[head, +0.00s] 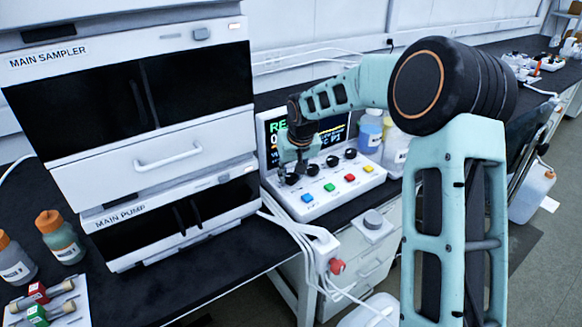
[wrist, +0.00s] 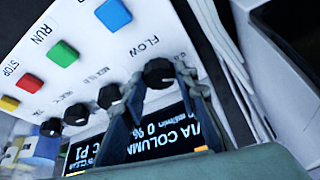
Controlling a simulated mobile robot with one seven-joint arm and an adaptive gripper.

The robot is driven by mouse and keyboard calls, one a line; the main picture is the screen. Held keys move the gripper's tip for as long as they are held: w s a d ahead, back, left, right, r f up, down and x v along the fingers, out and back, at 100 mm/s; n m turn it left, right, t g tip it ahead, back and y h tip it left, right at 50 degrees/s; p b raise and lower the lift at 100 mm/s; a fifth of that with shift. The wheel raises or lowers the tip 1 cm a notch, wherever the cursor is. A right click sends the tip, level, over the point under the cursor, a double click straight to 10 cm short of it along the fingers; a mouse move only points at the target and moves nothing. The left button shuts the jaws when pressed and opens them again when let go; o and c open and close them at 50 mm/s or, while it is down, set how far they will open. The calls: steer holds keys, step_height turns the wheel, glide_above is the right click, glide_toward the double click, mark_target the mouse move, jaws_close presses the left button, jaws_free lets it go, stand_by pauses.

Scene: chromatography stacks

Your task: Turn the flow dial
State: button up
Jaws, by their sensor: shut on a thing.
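The flow dial (wrist: 159,72) is a black round knob with a white mark, beside the printed word FLOW on a white control panel (head: 345,193). My gripper (wrist: 157,84) has one finger on each side of the dial and is shut on it. In the head view the gripper (head: 292,171) comes down from above onto the left end of the knob row, where it partly covers the dial (head: 292,179). The panel's screen (wrist: 155,135) is lit, reads 0 % in part, and is partly hidden by the fingers.
More black knobs (wrist: 109,95) sit in a row beside the dial. Blue (head: 307,198), green, red and yellow buttons lie in front. The white stacked instruments (head: 150,160) stand close on the left. Bottles (head: 369,130) stand behind the panel's right end. White cables run below.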

steer(key=shift+d+r+n+g+y+p, duration=0.1)
steer(key=shift+n+g+y+p, duration=0.1)
steer(key=shift+n+p, duration=0.45)
steer(key=shift+d+r+n+g+y+p, duration=0.1)
steer(key=shift+n+y+p, duration=0.1)
steer(key=shift+n+p, duration=0.4)
steer(key=shift+f+n+y+p, duration=0.15)
steer(key=shift+n+y+p, duration=0.15)
steer(key=shift+n+p, duration=0.6)
steer(key=shift+c, duration=0.2)
steer(key=shift+o, duration=0.2)
steer(key=shift+f, duration=0.1)
steer(key=o, duration=1.1)
steer(key=v, duration=1.2)
steer(key=shift+w, duration=0.2)
